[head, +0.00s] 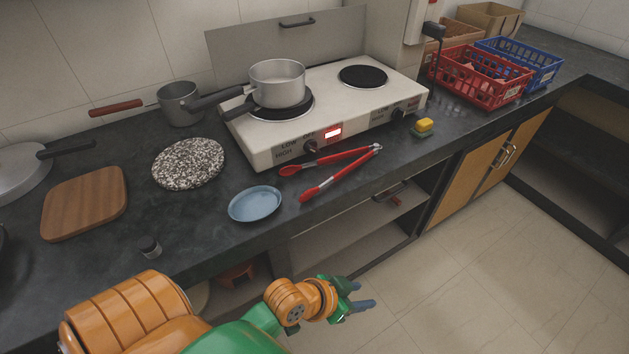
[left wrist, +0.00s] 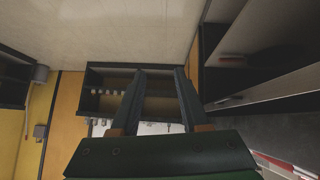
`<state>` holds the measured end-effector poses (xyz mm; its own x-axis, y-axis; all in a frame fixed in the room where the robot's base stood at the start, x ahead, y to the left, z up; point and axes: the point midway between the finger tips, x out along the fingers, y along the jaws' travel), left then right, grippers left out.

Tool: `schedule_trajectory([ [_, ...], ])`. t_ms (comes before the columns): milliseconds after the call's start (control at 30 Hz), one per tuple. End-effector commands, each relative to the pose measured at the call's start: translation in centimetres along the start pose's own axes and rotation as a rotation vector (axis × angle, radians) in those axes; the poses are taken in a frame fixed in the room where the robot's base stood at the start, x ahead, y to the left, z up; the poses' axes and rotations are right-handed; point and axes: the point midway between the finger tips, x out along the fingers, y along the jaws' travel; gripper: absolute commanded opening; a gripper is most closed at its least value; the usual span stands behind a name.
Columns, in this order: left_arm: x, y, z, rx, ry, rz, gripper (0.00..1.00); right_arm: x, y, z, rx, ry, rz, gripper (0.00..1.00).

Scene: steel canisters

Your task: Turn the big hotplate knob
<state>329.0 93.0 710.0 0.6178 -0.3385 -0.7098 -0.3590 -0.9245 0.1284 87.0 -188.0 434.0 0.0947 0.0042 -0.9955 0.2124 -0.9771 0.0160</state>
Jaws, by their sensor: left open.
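The white two-plate hotplate (head: 350,112) stands on the dark counter against the wall. Its left plate carries a steel pot (head: 277,84) and looks the larger; its right plate (head: 363,76) is bare. The left plate's dark knob (head: 310,146) is on the front panel, left of a lit red display (head: 333,132). Another knob (head: 398,113) is at the panel's right. My left gripper (head: 358,295) is open and empty, in front of the counter edge, well apart from the knobs. Its parted fingers show in the left wrist view (left wrist: 160,75). My right gripper is not in view.
Red-handled tongs (head: 337,165) lie right in front of the hotplate. A blue plate (head: 255,203), a speckled round board (head: 188,163) and a yellow-green sponge (head: 424,126) are nearby. Red (head: 476,84) and blue baskets (head: 531,61) stand to the right. The floor before the counter is clear.

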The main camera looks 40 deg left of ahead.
Motion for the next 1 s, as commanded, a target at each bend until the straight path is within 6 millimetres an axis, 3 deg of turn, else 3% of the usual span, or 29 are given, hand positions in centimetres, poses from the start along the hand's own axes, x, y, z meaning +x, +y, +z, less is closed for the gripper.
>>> schedule_trajectory([
  [67,-0.8,1.6,-6.1,0.035,0.236,0.070,0.45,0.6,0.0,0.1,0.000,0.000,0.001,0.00],
  [133,-2.9,2.8,-12.6,0.050,0.503,0.122,0.45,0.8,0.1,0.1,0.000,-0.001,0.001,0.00],
  [200,-6.6,2.9,-19.2,0.020,0.815,0.139,0.45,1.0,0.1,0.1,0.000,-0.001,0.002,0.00],
  [267,-10.9,1.0,-24.3,-0.073,1.107,0.095,0.45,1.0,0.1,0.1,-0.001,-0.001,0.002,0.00],
  [300,-13.7,-1.4,-26.6,-0.177,1.277,0.029,0.45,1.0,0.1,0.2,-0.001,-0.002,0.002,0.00],
  [333,-15.4,-3.8,-27.7,-0.275,1.381,-0.041,0.45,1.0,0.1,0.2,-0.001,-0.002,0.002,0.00],
  [400,-17.4,-9.9,-27.7,-0.545,1.515,-0.251,0.45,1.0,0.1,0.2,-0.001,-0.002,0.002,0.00],
  [433,-17.4,-12.2,-27.0,-0.663,1.521,-0.347,0.45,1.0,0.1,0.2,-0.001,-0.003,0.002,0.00],
  [500,-15.9,-16.4,-24.2,-0.910,1.443,-0.560,0.45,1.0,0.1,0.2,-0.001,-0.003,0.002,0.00],
  [533,-15.0,-17.5,-23.0,-0.993,1.385,-0.635,0.45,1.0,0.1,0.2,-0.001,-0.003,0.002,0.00],
  [600,-12.9,-18.8,-20.3,-1.137,1.233,-0.770,0.45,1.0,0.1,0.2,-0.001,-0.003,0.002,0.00],
  [700,-11.1,-19.1,-17.8,-1.235,1.071,-0.872,0.45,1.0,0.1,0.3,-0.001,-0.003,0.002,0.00],
  [800,-10.3,-19.9,-17.0,-1.257,1.015,-0.904,0.45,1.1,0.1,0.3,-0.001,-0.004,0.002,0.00],
  [1000,-9.1,-23.8,-17.3,-1.259,1.017,-0.906,0.45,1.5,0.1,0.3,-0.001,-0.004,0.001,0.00],
])
